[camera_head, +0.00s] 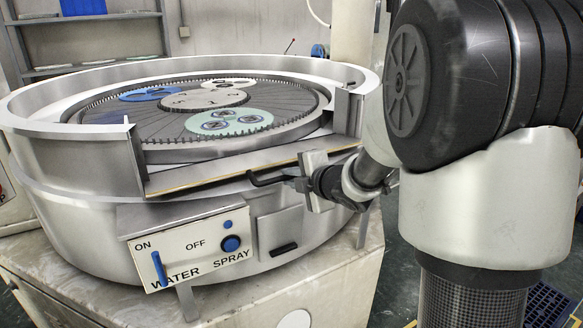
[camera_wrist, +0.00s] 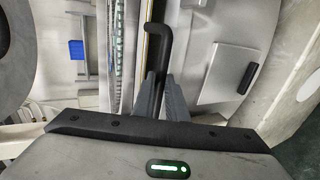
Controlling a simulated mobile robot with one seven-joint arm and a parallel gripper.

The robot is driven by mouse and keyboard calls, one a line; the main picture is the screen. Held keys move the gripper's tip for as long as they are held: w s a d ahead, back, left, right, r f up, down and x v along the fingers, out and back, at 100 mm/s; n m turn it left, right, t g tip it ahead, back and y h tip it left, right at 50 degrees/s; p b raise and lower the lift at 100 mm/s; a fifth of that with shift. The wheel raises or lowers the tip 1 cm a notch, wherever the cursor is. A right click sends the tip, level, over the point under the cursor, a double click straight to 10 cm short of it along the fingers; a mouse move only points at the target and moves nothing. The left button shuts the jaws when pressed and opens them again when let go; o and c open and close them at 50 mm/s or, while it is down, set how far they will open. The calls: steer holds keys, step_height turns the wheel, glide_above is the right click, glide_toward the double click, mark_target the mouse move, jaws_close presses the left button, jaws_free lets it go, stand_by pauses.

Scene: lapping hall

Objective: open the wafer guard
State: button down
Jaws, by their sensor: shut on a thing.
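I take the wafer guard (camera_head: 215,174) to be the long metal panel with a tan edge across the gap in the front rim of the round lapping machine. In the head view it lies low and leans outward, leaving the gap above it clear. A black bent handle (camera_head: 268,179) runs along its front; its hooked end (camera_wrist: 158,30) shows in the wrist view. My gripper (camera_head: 300,184) is shut on the handle near the panel's right part. In the wrist view my two grey fingertips (camera_wrist: 160,82) close on the bar, hiding the gripped stretch.
Inside the rim lies a toothed plate with round carriers (camera_head: 225,123). Below the guard are a WATER/SPRAY control panel (camera_head: 195,258) with blue controls and a small square hatch (camera_wrist: 222,72) with a black grip. My arm hides the right side.

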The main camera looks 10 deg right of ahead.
steer(key=shift+g, duration=0.8)
steer(key=r+p, duration=0.1)
steer(key=p, duration=0.1)
steer(key=r+p, duration=0.1)
steer(key=p, duration=0.1)
steer(key=r+p, duration=0.2)
steer(key=p, duration=0.1)
steer(key=shift+w+a+r, duration=0.1)
steer(key=shift+w+a, duration=0.05)
steer(key=shift+w, duration=0.2)
steer(key=c, duration=1.8)
jaws_free()
steer(key=shift+f, duration=0.25)
steer(key=shift+o, duration=0.2)
steer(key=p+v, duration=0.3)
steer(key=v, duration=1.4)
steer(key=shift+s+a+p, duration=0.2)
steer(key=shift+s+p, duration=0.05)
steer(key=shift+p, duration=0.15)
steer(key=shift+r, duration=0.15)
